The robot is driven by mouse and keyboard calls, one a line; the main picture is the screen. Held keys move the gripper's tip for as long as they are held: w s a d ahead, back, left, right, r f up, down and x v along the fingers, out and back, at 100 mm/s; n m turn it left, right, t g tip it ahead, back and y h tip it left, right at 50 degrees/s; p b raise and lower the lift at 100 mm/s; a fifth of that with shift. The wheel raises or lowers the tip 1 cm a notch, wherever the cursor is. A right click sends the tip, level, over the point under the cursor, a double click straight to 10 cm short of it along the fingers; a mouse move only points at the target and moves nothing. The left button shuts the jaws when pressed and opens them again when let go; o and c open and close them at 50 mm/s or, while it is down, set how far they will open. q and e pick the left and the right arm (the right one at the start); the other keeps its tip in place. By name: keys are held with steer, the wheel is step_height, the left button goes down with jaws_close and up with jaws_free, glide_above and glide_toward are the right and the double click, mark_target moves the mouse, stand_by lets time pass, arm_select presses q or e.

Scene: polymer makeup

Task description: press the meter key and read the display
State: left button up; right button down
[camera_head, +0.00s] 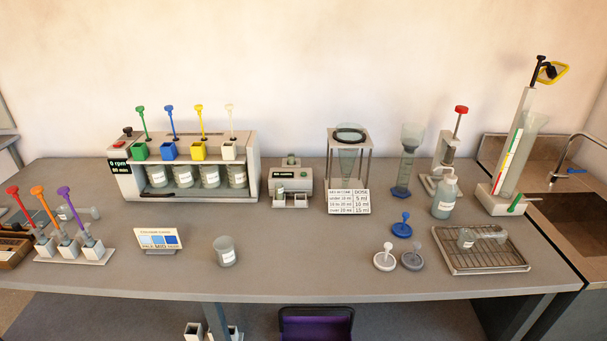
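A small beige-grey instrument (306,184), probably the meter, stands on the bench near the middle. Neither of my grippers is in view.
A grey beaker (226,252) and a colour card (158,239) stand toward the front. A dose card (348,201) stands before a funnel stand right of the instrument. A wire tray (480,268) and sink (580,215) are right. The front centre bench is clear.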

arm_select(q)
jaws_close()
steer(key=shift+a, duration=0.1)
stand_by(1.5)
